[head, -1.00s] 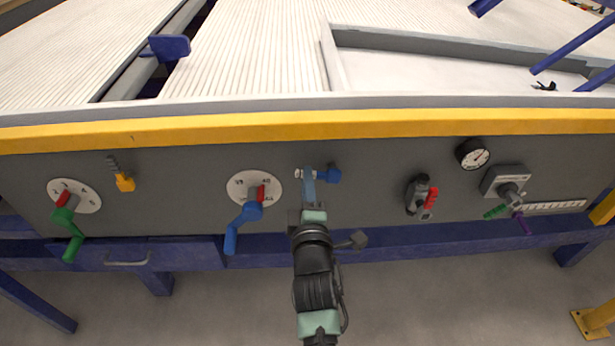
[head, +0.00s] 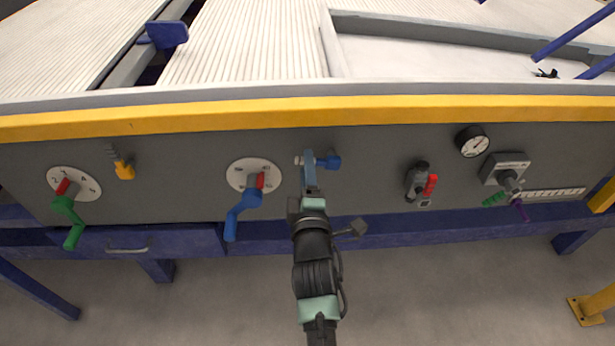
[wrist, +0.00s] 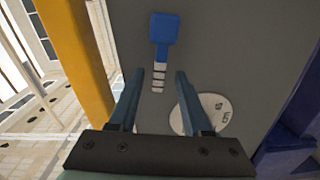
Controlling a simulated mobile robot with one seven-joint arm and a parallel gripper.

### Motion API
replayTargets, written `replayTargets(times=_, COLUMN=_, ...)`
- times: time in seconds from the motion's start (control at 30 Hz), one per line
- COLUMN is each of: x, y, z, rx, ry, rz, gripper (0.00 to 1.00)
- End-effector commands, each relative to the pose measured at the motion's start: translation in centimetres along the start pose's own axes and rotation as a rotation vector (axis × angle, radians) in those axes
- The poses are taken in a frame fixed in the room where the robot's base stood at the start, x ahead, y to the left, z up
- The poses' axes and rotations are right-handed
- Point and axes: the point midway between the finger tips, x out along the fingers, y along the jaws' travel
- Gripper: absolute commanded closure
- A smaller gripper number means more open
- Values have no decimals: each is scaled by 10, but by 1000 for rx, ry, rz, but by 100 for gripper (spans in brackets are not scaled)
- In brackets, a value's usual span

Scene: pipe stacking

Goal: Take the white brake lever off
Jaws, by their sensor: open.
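No plainly white lever shows. A small lever with a blue handle (head: 330,162) and a short, pale banded shaft is on the grey panel, directly at my gripper (head: 309,157). In the wrist view the blue handle (wrist: 164,28) is above the fingertips. The banded white and dark shaft (wrist: 158,76) appears between the two fingertips (wrist: 159,80). My gripper is open and points at the panel. Whether the fingers straddle the shaft in depth or stop short of it, I cannot tell. In the head view the fingers partly hide the shaft.
Left of my gripper are a white dial with a blue crank (head: 243,213), a yellow lever (head: 123,169) and a green crank (head: 68,222). To the right are a red-handled valve (head: 429,186), a gauge (head: 472,141) and a switch box (head: 505,170). A yellow rail (head: 400,110) runs above.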

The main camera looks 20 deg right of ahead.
Motion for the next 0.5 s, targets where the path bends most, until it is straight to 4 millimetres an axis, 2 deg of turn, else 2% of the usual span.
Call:
replayTargets(times=0.17, x=-15, y=2, z=0, rx=-1, ry=0, rz=-2, gripper=51)
replayTargets(times=0.5, x=-72, y=6, z=-2, rx=3, ry=1, rz=-6, gripper=51)
